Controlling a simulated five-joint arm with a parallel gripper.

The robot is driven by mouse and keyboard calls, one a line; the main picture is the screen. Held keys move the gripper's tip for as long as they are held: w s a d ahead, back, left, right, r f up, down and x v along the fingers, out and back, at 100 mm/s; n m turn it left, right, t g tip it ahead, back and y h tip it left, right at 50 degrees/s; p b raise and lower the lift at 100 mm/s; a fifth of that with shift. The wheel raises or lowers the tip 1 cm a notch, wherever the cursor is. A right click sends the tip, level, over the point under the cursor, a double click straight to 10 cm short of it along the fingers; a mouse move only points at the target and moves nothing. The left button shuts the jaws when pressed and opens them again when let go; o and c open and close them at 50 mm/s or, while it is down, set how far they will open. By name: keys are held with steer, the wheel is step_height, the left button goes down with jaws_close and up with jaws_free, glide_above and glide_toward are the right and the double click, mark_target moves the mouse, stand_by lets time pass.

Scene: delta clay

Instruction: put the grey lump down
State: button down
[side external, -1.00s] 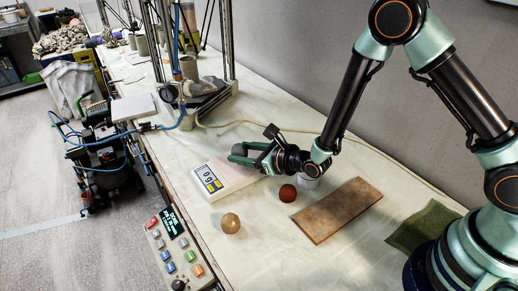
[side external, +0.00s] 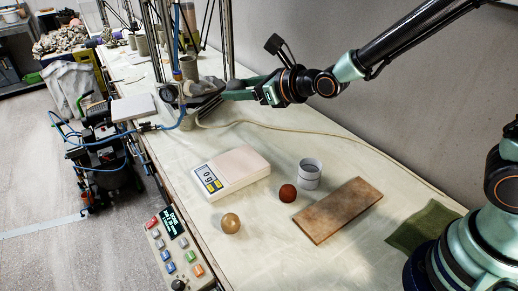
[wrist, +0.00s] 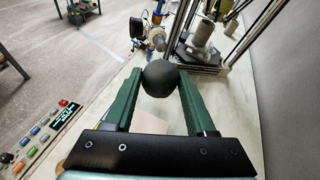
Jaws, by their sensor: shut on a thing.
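The grey lump (wrist: 160,78) is a dark, rounded ball in the wrist view. It sits between the green fingertips of my gripper (wrist: 161,84), which is shut on it. In the side view my gripper (side external: 228,91) is raised in front of the delta machine, well above the table. I cannot clearly pick out the lump from the dark machine parts behind it there.
A scale (side external: 232,171) with a pink top stands bare on the table. Near it are a tan ball (side external: 230,223), a red-brown ball (side external: 288,193), a white cup (side external: 310,174), a brown board (side external: 338,210) and a green cloth (side external: 422,226).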

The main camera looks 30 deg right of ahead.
steer(key=s+d+r+m+h, duration=0.1)
steer(key=s+d+r+h, duration=0.1)
steer(key=d+r, duration=0.2)
steer(key=s+d+r+m+h, duration=0.2)
steer(key=d+r, duration=0.2)
steer(key=d, duration=0.7)
steer(key=shift+s+d+r+t, duration=0.25)
steer(key=shift+r+t, duration=0.05)
steer(key=n+y, duration=0.3)
steer(key=y, duration=0.1)
glide_above(244, 164)
step_height(244, 164, down, 8)
steer(key=shift+s+r, duration=0.1)
step_height(244, 164, down, 20)
steer(key=shift+r, duration=0.15)
